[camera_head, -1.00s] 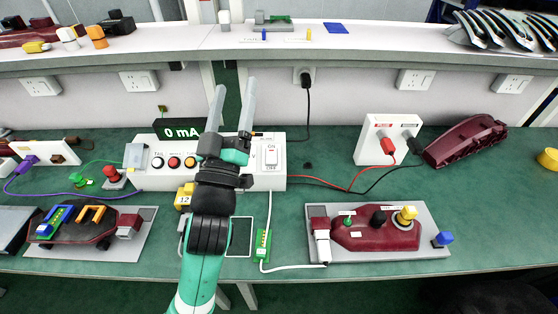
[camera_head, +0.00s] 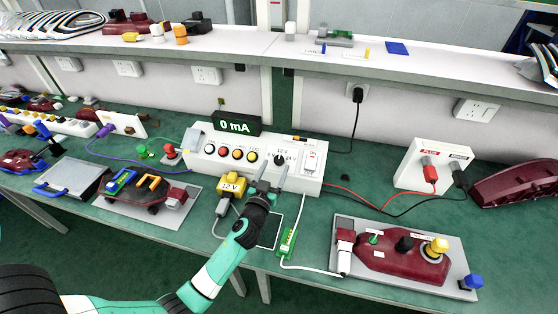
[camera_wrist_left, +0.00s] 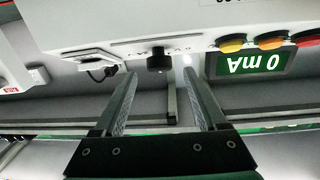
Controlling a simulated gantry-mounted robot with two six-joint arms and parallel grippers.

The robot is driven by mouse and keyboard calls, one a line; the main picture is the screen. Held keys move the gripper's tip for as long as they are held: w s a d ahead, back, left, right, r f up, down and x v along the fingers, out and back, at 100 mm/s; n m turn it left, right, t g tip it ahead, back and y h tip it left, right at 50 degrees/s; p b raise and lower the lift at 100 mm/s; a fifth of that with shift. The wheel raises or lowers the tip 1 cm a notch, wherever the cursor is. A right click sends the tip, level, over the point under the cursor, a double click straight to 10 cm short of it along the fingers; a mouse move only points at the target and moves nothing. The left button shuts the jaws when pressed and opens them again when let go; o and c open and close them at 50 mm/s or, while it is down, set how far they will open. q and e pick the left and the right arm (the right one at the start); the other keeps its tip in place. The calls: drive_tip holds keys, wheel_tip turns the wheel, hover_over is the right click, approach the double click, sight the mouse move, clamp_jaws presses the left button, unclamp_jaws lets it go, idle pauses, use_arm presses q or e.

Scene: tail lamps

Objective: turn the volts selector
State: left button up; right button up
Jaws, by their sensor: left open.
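The volts selector is a black knob (camera_head: 280,159) on the front of the white control box (camera_head: 212,163), between 12 V and 24 V labels. In the left wrist view the black knob (camera_wrist_left: 159,60) lies between and just beyond the fingertips, and the box (camera_wrist_left: 130,18) appears upside down. My left gripper (camera_head: 272,174) is open and empty, its two fingers pointing at the panel just below the knob. It also shows in the left wrist view (camera_wrist_left: 159,78) with a clear gap between the fingers. I cannot tell whether either finger touches the knob. My right gripper is not in view.
The display (camera_head: 236,124) reads 0 mA. Coloured buttons sit left of the selector and a white rocker switch (camera_head: 312,160) sits right. A yellow 12 V plug (camera_head: 231,188) stands in front of the box. A lamp board (camera_head: 402,260) lies at right.

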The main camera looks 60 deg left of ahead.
sight(278, 161)
use_arm(q)
drive_tip(key=x, duration=0.4)
drive_tip(key=shift+w+a, duration=0.1)
clamp_jaws()
